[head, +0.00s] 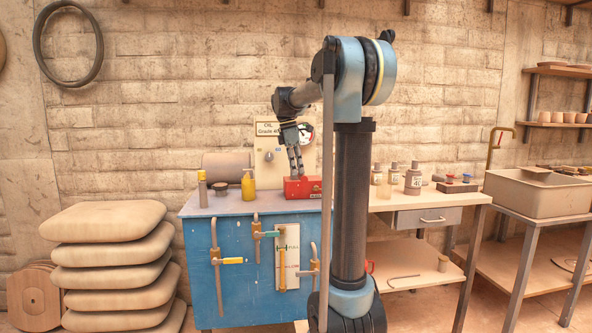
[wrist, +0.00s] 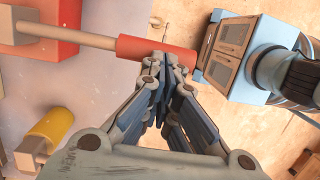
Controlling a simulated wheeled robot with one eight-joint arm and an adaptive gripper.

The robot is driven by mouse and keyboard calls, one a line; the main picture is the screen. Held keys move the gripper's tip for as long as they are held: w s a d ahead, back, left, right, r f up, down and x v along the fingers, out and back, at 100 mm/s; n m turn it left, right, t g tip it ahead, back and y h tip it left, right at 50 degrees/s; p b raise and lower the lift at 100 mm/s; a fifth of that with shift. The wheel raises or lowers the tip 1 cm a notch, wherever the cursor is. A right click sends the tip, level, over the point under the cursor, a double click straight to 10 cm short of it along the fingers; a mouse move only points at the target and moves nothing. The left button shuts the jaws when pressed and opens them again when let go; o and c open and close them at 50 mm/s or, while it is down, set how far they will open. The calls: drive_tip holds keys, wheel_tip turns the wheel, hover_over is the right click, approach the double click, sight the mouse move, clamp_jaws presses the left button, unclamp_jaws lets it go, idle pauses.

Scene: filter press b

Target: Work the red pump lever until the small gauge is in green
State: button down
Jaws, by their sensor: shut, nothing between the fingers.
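The red pump (head: 303,187) sits on the blue cabinet's top in the head view. In the wrist view its lever is a pale rod (wrist: 68,36) running to a red grip (wrist: 130,46). My gripper (wrist: 160,62) is shut with nothing between its fingers, and its tips overlap the red grip. I cannot tell whether they touch it. In the head view my gripper (head: 298,172) points down just above the pump, and the lever is not clear there. A round gauge (head: 306,130) on the wall panel is partly hidden by my arm. Its reading is too small to tell.
A yellow bottle (head: 248,184) stands on the blue cabinet (head: 233,270), left of the pump. Pipes and handles stick out at the cabinet's front. A bench (head: 455,199) with several small bottles is at the right. Stacked sacks (head: 108,255) stand at the left.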

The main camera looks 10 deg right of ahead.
wheel_tip(320, 180, down, 9)
drive_tip(key=s+t, duration=0.1)
drive_tip(key=t, duration=0.4)
drive_tip(key=shift+r, duration=0.15)
idle(0.4)
drive_tip(key=v, duration=1.4)
drive_tip(key=shift+w, duration=0.2)
drive_tip(key=shift+a+r, duration=0.1)
drive_tip(key=shift+r, duration=0.05)
